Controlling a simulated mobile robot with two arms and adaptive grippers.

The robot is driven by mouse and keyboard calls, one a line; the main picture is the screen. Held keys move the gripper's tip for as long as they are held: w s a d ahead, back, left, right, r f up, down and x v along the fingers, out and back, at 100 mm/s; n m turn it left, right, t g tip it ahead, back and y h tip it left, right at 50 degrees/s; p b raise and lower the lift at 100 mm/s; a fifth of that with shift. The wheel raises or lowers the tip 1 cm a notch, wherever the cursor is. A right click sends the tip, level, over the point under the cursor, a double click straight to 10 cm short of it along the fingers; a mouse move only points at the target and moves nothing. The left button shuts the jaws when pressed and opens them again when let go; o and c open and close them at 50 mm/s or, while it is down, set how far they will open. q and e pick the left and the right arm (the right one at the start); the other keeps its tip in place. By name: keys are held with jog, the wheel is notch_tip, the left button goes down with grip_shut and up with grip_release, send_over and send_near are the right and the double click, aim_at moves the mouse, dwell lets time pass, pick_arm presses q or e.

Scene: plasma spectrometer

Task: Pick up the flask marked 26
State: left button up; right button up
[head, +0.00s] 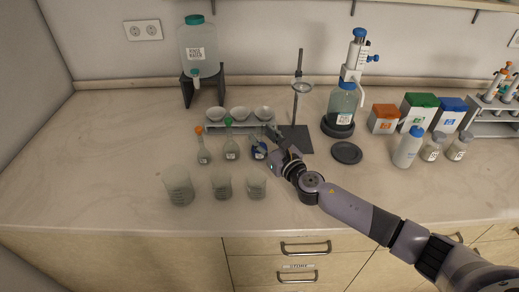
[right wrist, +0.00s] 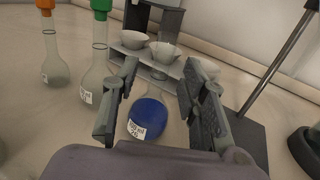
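A round-bottomed flask with blue liquid (right wrist: 147,118) stands on the counter. Its white label seems to read 26, though the print is small. It also shows in the head view (head: 259,150), partly hidden by my right gripper (head: 273,141). In the right wrist view my right gripper (right wrist: 160,92) is open, with one finger on each side of the flask's neck and a gap to it. Two similar flasks, one with an orange stopper (head: 203,152) and one with a green stopper (head: 231,147), stand to its left. My left gripper is not in view.
Several beakers (head: 178,187) stand in front of the flasks. A small rack with white bowls (head: 239,114) is behind them. A ring stand (head: 297,137) and a black disc (head: 347,152) are to the right. The counter's left part is clear.

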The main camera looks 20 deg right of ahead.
jog(key=shift+x, duration=1.05)
jog(key=shift+c, duration=0.6)
grip_shut()
